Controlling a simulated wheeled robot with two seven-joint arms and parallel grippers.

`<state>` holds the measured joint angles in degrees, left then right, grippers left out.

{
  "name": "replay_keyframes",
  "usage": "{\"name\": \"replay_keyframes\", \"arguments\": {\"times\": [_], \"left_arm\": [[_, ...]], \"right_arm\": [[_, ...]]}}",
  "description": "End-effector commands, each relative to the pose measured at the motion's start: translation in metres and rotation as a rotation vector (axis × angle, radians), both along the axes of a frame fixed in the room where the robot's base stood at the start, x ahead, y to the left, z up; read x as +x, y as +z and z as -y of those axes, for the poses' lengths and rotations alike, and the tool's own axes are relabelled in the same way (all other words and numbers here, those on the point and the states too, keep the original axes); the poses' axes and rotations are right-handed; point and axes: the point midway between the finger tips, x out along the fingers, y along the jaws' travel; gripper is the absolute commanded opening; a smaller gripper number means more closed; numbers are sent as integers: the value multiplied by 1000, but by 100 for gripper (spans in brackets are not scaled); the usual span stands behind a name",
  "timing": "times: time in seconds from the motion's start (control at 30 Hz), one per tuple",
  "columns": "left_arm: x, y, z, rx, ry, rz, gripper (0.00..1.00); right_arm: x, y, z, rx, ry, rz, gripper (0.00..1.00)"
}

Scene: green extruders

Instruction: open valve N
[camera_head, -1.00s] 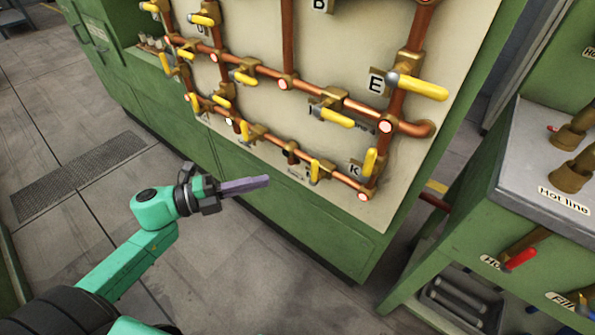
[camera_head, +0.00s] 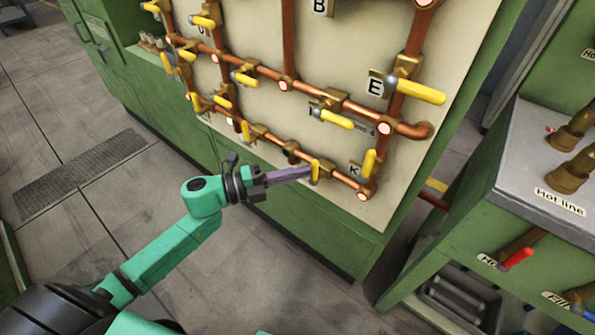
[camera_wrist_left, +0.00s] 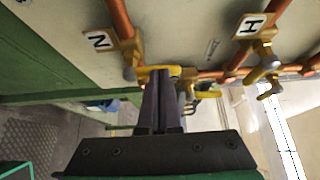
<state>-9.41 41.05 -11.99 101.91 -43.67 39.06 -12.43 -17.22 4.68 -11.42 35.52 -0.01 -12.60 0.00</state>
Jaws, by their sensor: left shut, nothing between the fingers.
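Valve N shows in the left wrist view as a brass body with a yellow lever (camera_wrist_left: 147,71), below a white plate marked N (camera_wrist_left: 100,40). My left gripper (camera_wrist_left: 160,82) is shut and empty, its dark fingers reaching up to this lever and overlapping part of it. I cannot tell whether they touch. In the head view, my left gripper (camera_head: 308,172) has its purple-grey fingertips beside a yellow lever (camera_head: 316,171) on the lowest copper pipe. No N plate is readable there. My right gripper is not in view.
Other yellow levers crowd the panel, including those by plates K (camera_head: 355,170) and E (camera_head: 375,87). A valve by plate H (camera_wrist_left: 250,25) is right of N in the wrist view. A green bench (camera_head: 490,200) stands at right. The floor (camera_head: 130,215) at left is clear.

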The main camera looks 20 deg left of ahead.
Motion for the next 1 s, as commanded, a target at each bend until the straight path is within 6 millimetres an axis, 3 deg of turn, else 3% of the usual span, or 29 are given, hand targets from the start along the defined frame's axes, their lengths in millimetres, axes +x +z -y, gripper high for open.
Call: {"name": "replay_keyframes", "arguments": {"times": [0.67, 1.0], "left_arm": [[-2, 4, 5, 105, -2, 42, 0], [-6, 11, 13, 271, -3, 107, 0]], "right_arm": [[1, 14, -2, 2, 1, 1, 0], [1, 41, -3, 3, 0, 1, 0]]}}
